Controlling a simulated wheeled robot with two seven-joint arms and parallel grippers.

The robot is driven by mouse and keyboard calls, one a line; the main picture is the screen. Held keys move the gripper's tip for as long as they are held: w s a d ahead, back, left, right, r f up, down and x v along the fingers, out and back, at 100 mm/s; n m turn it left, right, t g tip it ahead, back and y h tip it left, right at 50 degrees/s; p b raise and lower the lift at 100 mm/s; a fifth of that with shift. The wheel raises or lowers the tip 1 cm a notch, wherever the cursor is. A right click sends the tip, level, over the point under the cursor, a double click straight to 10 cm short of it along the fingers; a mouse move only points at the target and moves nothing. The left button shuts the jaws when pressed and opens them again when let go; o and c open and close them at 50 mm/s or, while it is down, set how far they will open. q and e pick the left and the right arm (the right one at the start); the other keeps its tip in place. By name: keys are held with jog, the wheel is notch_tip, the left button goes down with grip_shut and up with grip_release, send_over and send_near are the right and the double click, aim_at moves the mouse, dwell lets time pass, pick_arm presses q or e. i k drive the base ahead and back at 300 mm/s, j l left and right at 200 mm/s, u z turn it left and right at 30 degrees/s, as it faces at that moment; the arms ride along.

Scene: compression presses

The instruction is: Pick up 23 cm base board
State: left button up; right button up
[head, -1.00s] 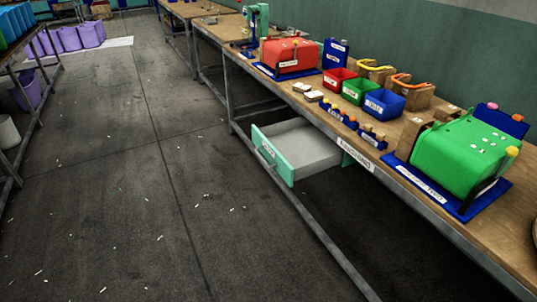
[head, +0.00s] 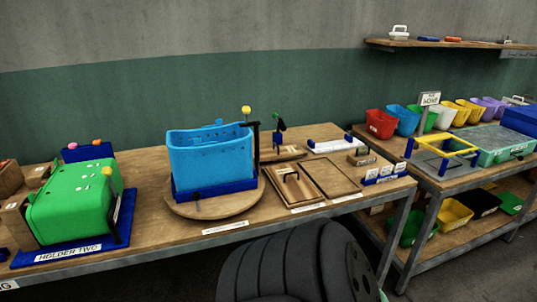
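Two flat brown wooden boards lie side by side on the workbench (head: 226,236), right of the blue bin. The left board (head: 309,188) has a dark handle on it; the right board (head: 335,178) looks plain. Small white labels sit on the bench edge in front of them, too small to read. I cannot tell which board, if either, is the 23 cm base board. A white board with blue end blocks (head: 336,145) lies behind them. Neither of my grippers is in view.
A blue bin (head: 210,155) stands on a round wooden turntable (head: 235,206). A green press body (head: 75,205) sits left on a blue base marked HOLDER TWO. Another table with coloured bins (head: 381,124) stands right. A black ribbed shape (head: 290,262), unclear, fills the bottom.

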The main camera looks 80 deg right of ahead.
aim_at(275, 152)
jog(key=z, duration=3.35)
jog(key=j, duration=0.1)
